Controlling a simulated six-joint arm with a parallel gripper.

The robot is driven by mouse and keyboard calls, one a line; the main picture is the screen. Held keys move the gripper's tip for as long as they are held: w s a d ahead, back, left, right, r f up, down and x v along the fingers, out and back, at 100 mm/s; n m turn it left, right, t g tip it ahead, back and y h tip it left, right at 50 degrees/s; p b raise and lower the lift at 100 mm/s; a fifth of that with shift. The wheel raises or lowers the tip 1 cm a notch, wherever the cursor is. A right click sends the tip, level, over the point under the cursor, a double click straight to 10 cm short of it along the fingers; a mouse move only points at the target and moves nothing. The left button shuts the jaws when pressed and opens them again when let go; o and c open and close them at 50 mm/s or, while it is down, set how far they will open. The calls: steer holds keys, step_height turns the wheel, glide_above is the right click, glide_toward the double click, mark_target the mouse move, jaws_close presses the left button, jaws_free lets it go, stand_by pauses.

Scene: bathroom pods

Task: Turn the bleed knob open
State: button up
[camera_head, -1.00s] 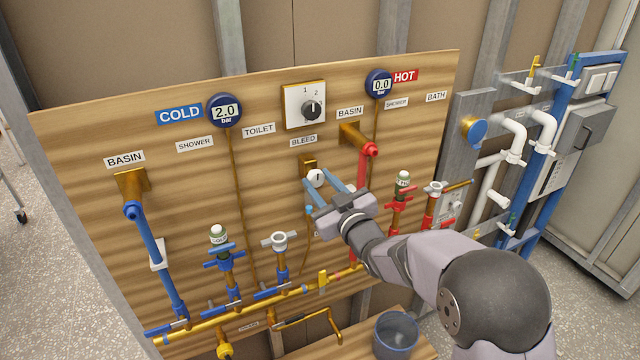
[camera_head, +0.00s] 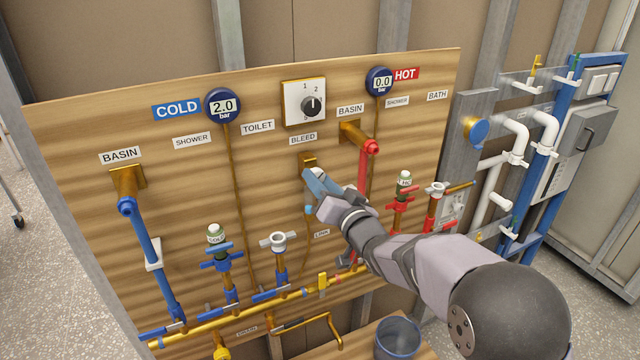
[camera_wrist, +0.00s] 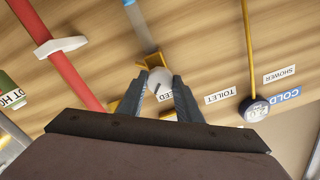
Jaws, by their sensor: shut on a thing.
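The bleed knob (camera_head: 316,173) is a small round white knob on a brass fitting under the BLEED label, mid-board. In the head view my gripper (camera_head: 317,182) is turned edge-on and hides most of it. In the wrist view the knob (camera_wrist: 159,80) shows a dark pointer line, slanted. My gripper (camera_wrist: 160,88) has one blue-grey finger on each side of the knob and is shut on it. The BLEED label (camera_head: 303,139) shows above; in the wrist view a finger partly hides it.
The cold gauge (camera_head: 222,106) reads 2.0 bar and the hot gauge (camera_head: 380,82) reads 0.0. A selector dial (camera_head: 312,105) sits above. A red pipe (camera_head: 363,170) runs close to the right of my gripper. Blue pipes and valves stand left; a cup (camera_head: 397,338) stands below.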

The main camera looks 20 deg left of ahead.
steer(key=shift+m+p, duration=0.45)
steer(key=shift+m, duration=3.85)
steer(key=o, duration=1)
steer(key=shift+o, duration=0.2)
steer(key=shift+d, duration=0.1)
steer(key=b+v, duration=0.3)
steer(key=v, duration=0.4)
steer(key=shift+s, duration=0.2)
